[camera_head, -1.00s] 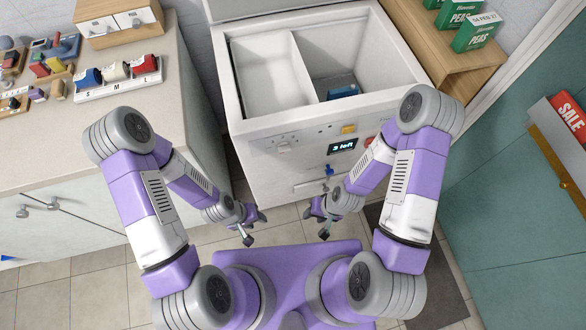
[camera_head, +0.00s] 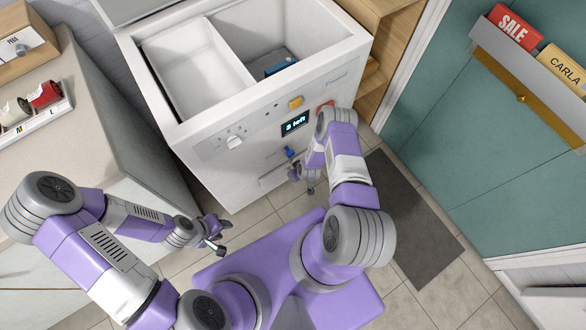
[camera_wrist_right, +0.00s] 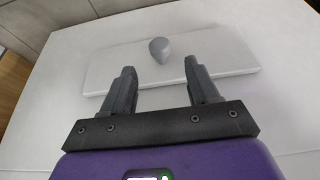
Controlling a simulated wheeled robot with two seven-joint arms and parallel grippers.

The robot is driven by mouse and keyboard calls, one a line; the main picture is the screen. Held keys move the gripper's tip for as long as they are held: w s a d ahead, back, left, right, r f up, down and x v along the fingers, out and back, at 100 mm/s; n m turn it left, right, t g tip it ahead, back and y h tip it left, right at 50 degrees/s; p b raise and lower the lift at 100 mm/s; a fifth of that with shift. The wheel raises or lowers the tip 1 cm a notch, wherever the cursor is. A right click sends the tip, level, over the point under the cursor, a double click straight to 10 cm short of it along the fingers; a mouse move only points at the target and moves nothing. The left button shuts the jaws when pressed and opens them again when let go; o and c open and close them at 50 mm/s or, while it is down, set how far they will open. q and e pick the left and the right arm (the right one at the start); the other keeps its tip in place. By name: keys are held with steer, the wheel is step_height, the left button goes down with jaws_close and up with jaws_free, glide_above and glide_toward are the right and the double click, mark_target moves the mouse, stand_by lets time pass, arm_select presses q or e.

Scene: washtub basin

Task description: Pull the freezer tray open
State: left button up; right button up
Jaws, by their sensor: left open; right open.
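The white freezer (camera_head: 222,165) stands in the middle of the head view, open on top. Low on its front is the tray's pale front panel (camera_head: 272,180), partly covered by my right arm. In the right wrist view the panel (camera_wrist_right: 110,70) shows as a raised slab with a round grey knob (camera_wrist_right: 159,49). My right gripper (camera_wrist_right: 160,68) is open and empty, its fingers pointing at the panel with the knob ahead, between their lines. My right gripper (camera_head: 305,180) is small in the head view. My left gripper (camera_head: 221,238) is open and empty, left of the freezer front, above the floor.
A blue knob (camera_head: 289,152) and a lit display reading "3 left" (camera_head: 296,123) are above the tray panel. A grey counter (camera_head: 90,130) stands left. A dark mat (camera_head: 405,225) lies right, before teal doors (camera_head: 480,150). The tiled floor between is open.

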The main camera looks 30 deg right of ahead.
steer(key=b+x, duration=0.3)
steer(key=x, duration=0.4)
steer(key=shift+f+b, duration=0.15)
steer(key=shift+b, duration=0.2)
jaws_close()
